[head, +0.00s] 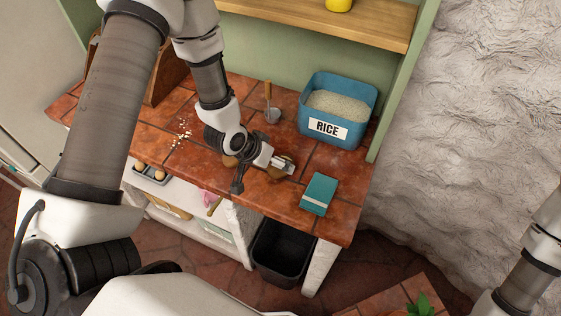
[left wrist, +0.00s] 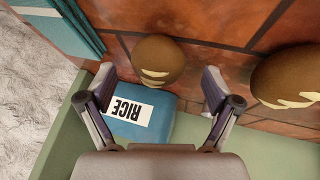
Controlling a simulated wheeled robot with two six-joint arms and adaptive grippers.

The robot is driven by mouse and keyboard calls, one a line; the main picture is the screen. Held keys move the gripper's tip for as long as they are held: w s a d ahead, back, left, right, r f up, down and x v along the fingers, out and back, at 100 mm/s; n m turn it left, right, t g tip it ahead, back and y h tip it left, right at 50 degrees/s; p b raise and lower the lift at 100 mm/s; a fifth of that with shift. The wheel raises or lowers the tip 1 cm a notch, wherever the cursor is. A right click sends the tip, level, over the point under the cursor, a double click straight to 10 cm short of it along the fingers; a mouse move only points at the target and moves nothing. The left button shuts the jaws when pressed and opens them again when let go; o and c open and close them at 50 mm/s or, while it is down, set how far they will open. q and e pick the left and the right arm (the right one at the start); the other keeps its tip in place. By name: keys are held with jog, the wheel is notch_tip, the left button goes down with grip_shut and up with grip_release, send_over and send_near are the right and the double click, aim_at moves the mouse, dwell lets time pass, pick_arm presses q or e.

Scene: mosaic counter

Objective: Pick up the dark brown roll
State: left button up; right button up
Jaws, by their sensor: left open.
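Two round brown rolls with pale scored patches are on the tiled counter. One roll (left wrist: 158,58) is ahead of and between my left gripper's fingers in the left wrist view; in the head view this roll (head: 276,176) is partly hidden by the gripper. The other roll (left wrist: 288,78) is outside the fingers at the right of the wrist view; in the head view it (head: 230,161) is mostly behind my wrist. Which is darker is hard to tell. My left gripper (head: 286,166) is open and empty, also in the wrist view (left wrist: 158,86). My right gripper is out of frame.
A blue rice box (head: 361,97) stands at the back right, with a metal scoop (head: 272,114) to its left. A teal book (head: 319,194) lies near the front right edge. Pale crumbs (head: 182,132) lie left. A dark bin (head: 283,252) stands below the counter.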

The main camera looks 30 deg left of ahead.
pick_arm(q)
jog(key=shift+w+d+f, duration=0.25)
jog(key=shift+w+f, duration=0.25)
jog(key=shift+w, duration=0.05)
jog(key=shift+w+d+f, duration=0.2)
jog(key=shift+w+f, duration=0.25)
jog(key=shift+w, duration=0.1)
jog(key=shift+s+r, duration=0.15)
jog(key=shift+s, duration=0.15)
jog(key=shift+c, duration=0.6)
jog(key=shift+s+a+r, duration=0.1)
jog(key=shift+s, duration=0.15)
jog(key=c, duration=1.1)
jog(key=shift+w, duration=0.1)
jog(key=shift+c, duration=0.2)
